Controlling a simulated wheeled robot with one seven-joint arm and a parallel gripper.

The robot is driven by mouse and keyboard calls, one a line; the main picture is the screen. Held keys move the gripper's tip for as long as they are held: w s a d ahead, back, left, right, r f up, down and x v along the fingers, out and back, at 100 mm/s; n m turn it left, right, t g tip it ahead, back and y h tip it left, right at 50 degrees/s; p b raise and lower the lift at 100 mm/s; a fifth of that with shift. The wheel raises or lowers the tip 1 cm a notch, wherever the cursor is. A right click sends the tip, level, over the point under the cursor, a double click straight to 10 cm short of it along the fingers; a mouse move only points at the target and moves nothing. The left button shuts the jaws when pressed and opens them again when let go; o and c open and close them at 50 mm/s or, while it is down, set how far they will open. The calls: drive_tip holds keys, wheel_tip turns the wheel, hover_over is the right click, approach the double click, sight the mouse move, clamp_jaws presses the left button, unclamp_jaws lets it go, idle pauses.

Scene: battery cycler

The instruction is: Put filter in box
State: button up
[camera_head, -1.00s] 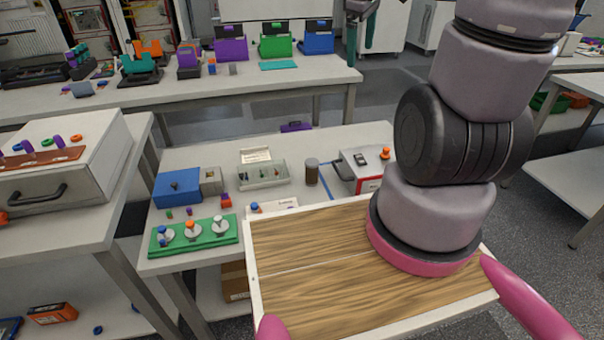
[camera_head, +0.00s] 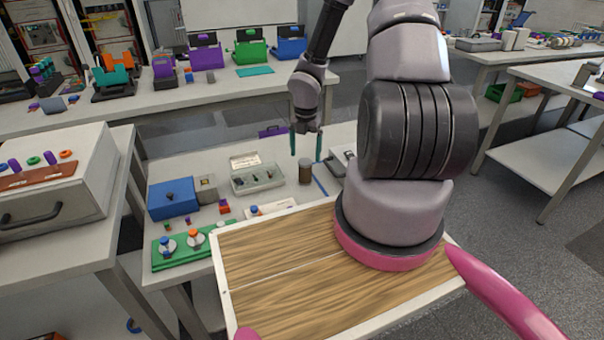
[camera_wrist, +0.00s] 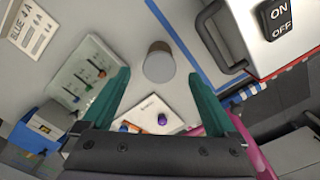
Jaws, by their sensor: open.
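A dark brown cylinder with a grey top (camera_head: 305,173), possibly the filter, stands upright on the middle table. It also shows in the wrist view (camera_wrist: 159,64). My gripper (camera_head: 306,152) is open and empty, with its teal fingers pointing down above the cylinder. In the wrist view, the cylinder appears just beyond the gap between the fingertips (camera_wrist: 158,77). A blue box (camera_head: 172,198) with a small knob stands at the table's left. I cannot tell whether it is the task's box.
A pale tray with small parts (camera_head: 258,179) lies left of the cylinder. A switch unit (camera_head: 344,160) stands to the right, partly hidden by my arm. A green stand (camera_head: 180,252) and a white box with a handle (camera_head: 60,190) are at left.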

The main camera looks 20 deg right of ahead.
sight(305, 174)
wheel_tip(305, 174, down, 10)
drive_tip(key=shift+r, duration=0.25)
idle(0.3)
clamp_jaws()
